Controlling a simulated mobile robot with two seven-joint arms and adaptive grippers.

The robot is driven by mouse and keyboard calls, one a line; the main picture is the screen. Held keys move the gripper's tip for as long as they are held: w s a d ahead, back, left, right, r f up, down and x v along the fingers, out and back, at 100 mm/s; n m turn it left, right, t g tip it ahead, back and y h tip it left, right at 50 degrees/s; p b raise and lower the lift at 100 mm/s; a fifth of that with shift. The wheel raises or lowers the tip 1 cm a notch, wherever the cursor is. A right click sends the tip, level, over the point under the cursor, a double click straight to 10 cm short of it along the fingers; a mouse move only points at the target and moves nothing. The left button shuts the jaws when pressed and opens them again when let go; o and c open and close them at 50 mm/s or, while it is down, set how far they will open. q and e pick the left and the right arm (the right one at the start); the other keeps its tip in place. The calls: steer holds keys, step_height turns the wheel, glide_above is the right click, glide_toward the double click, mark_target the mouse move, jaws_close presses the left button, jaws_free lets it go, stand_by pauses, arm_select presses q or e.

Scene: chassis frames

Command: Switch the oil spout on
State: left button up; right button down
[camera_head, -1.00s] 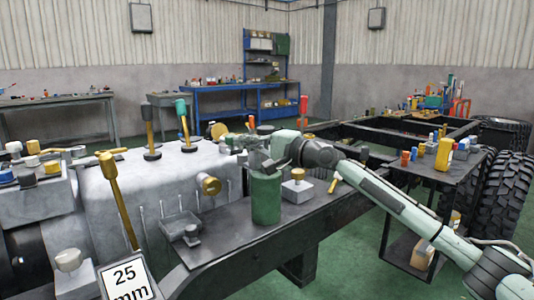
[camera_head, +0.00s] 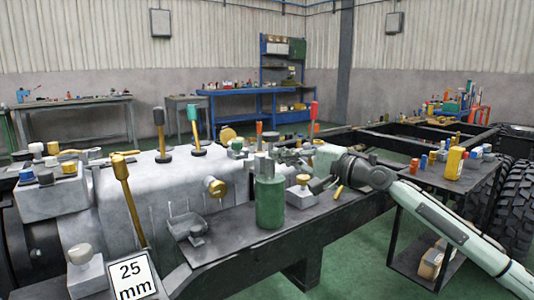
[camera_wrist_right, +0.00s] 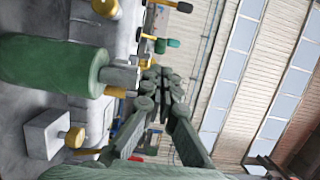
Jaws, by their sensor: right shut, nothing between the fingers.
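A green cylinder (camera_head: 270,203) with a narrower grey top (camera_head: 264,164) stands upright on the dark side plate. It looks the likeliest oil spout, but I cannot tell for sure. The cylinder also lies large at the left of the right wrist view (camera_wrist_right: 50,62), its grey top (camera_wrist_right: 121,76) pointing right. In the right wrist view my right gripper's fingers (camera_wrist_right: 161,75) are shut and empty. My left gripper is not in view.
A light box with a yellow knob (camera_head: 302,197) stands right of the cylinder, close to my gripper. Tall levers (camera_head: 160,133) rise from the grey housing (camera_head: 110,195) behind.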

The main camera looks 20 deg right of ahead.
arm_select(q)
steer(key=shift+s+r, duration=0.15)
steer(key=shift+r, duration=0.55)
arm_select(e)
steer(key=shift+v, duration=1.6)
steer(key=shift+r, duration=0.1)
